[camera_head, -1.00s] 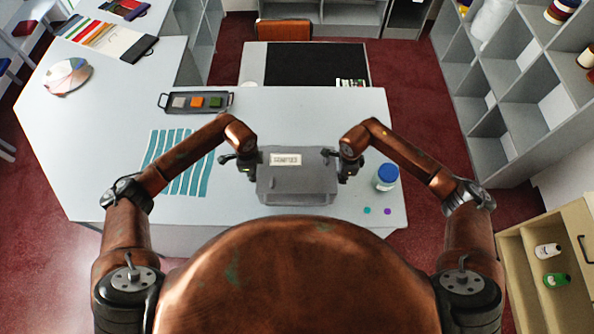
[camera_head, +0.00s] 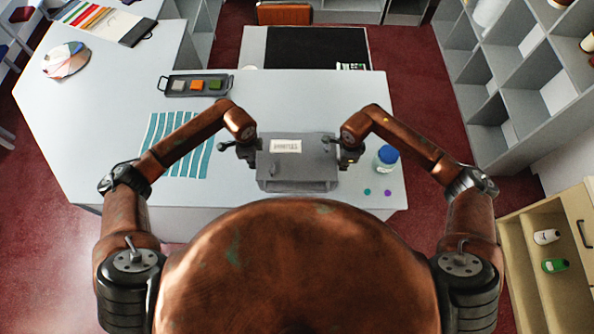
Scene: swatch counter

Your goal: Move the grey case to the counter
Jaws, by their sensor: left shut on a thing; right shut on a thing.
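The grey case (camera_head: 297,170) has a white label on its top and sits level between my two grippers, over the near edge area of the pale counter (camera_head: 290,105). My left gripper (camera_head: 252,150) is shut on the case's left side. My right gripper (camera_head: 343,154) is shut on its right side. I cannot tell whether the case's underside touches the counter or hangs just above it.
A blue-capped jar (camera_head: 386,158) stands close right of my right gripper, with small teal and purple dots near it. A striped teal sheet (camera_head: 178,150) lies to the left. A dark tray (camera_head: 196,86) with coloured blocks is behind. The counter's middle is clear.

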